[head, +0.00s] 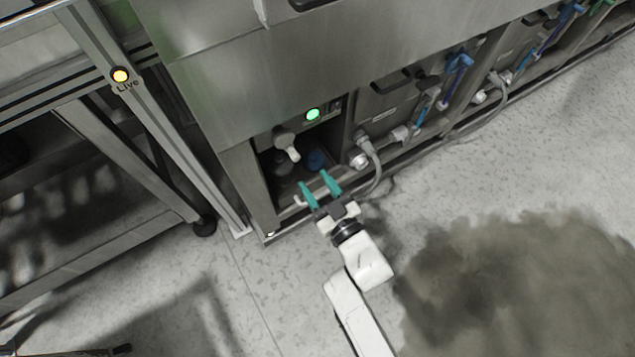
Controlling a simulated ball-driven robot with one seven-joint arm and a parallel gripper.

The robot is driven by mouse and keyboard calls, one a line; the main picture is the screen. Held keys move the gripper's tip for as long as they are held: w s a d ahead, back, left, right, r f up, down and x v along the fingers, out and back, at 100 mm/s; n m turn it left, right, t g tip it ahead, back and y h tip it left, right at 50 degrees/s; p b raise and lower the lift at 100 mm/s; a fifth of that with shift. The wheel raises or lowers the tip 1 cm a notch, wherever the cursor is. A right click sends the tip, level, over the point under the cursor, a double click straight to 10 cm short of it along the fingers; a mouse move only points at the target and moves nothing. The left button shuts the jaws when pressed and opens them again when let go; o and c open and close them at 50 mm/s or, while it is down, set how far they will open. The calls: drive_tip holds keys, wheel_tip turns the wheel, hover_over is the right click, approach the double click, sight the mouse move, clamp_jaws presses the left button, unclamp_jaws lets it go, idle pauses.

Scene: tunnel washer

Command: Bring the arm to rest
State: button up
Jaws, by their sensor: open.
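My gripper (320,186) has two teal fingers, spread apart with nothing between them. It is at the front of an open compartment (262,190) low in the steel washer, its fingertips near the compartment's lower front edge. I cannot tell whether the fingertips are inside the opening or just in front of it. My white arm (362,262) reaches up from the bottom of the picture, over the floor. Inside the compartment are a white-handled fitting (288,146) and a dark blue round part (316,159).
A green light (313,114) glows above the compartment. Grey hoses (374,165) and blue-handled valves (458,64) line the washer to the right. Speckled floor (440,190) is open in front; a dark patch (520,285) covers the lower right.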

idle(0.3)
drive_tip(key=s+d+f+m+g+h, duration=0.25)
drive_tip(key=d+h, duration=0.25)
drive_tip(key=d, duration=0.6)
drive_tip(key=s+d+f+m+g+h, duration=0.2)
drive_tip(key=s+d+m+g+h, duration=0.25)
drive_tip(key=d, duration=0.55)
drive_tip(key=s+d+r+g, duration=0.2)
drive_tip(key=s+d+g, duration=0.1)
drive_tip(key=s+d, duration=0.4)
drive_tip(key=s+d+r+g, duration=0.1)
drive_tip(key=s+r+g, duration=0.25)
drive_tip(key=s, duration=0.75)
wheel_tip(320, 180, up, 16)
drive_tip(key=p, duration=1.7)
drive_tip(key=shift+r+m+h, duration=0.15)
drive_tip(key=shift+m+h, duration=0.2)
drive_tip(key=shift+m, duration=0.05)
drive_tip(key=shift+g, duration=0.25)
